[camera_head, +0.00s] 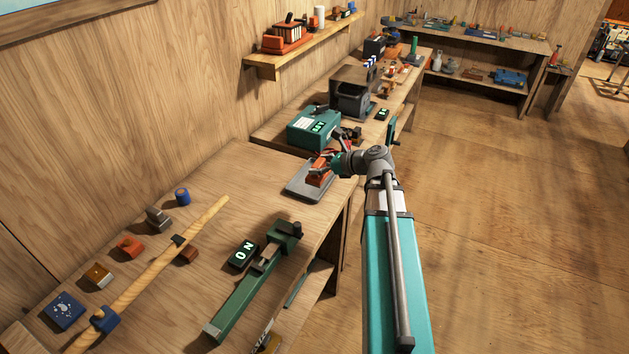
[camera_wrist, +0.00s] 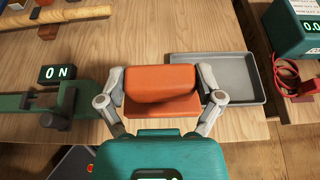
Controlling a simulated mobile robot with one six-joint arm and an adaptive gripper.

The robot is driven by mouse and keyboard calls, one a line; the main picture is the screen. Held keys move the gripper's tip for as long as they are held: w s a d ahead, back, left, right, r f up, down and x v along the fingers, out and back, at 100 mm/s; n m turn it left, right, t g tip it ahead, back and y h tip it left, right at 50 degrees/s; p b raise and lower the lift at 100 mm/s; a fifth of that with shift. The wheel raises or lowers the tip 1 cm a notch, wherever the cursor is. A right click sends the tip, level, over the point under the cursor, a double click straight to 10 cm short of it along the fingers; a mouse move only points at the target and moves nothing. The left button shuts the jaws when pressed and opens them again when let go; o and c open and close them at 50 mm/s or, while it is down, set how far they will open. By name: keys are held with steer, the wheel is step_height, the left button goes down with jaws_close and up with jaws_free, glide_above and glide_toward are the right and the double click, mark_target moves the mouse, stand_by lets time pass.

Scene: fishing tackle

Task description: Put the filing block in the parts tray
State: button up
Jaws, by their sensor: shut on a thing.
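The orange filing block (camera_wrist: 160,82) is between the two fingers of my gripper (camera_wrist: 161,90) in the wrist view. My gripper is shut on it. The grey parts tray (camera_wrist: 236,78) is shallow and lies behind and to the right of the block, which covers its left part. In the head view the block (camera_head: 318,181) shows under my gripper (camera_head: 322,166), over the tray (camera_head: 298,192). The inside of the tray looks empty where it shows. I cannot tell how high above the tray the block is.
A teal box with a lit display (camera_head: 314,126) stands just behind the tray, with red leads (camera_wrist: 286,75) beside it. A green clamp-like tool (camera_head: 255,285) and a black "ON" display (camera_head: 243,254) are nearer on the bench. Bare bench lies left of the tray.

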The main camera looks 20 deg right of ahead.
steer(key=w+d+f+b, duration=0.1)
steer(key=w+f+b, duration=0.2)
steer(key=w, duration=0.1)
steer(key=w+d+f+b, duration=0.1)
steer(key=w+f+b, duration=0.2)
steer(key=w, duration=0.1)
steer(key=w+d+f+b, duration=0.2)
steer(key=w+f+b, duration=0.1)
steer(key=w, duration=0.1)
steer(key=shift+w+d, duration=0.1)
steer(key=shift+w, duration=0.15)
steer(key=shift+f, duration=0.15)
stand_by(0.4)
steer(key=shift+w+d+f+b, duration=0.15)
steer(key=shift+w+f+b, duration=0.25)
steer(key=shift+f+b, duration=0.15)
step_height(320, 180, down, 3)
steer(key=b, duration=0.3)
steer(key=shift+r, duration=0.15)
steer(key=o, duration=1)
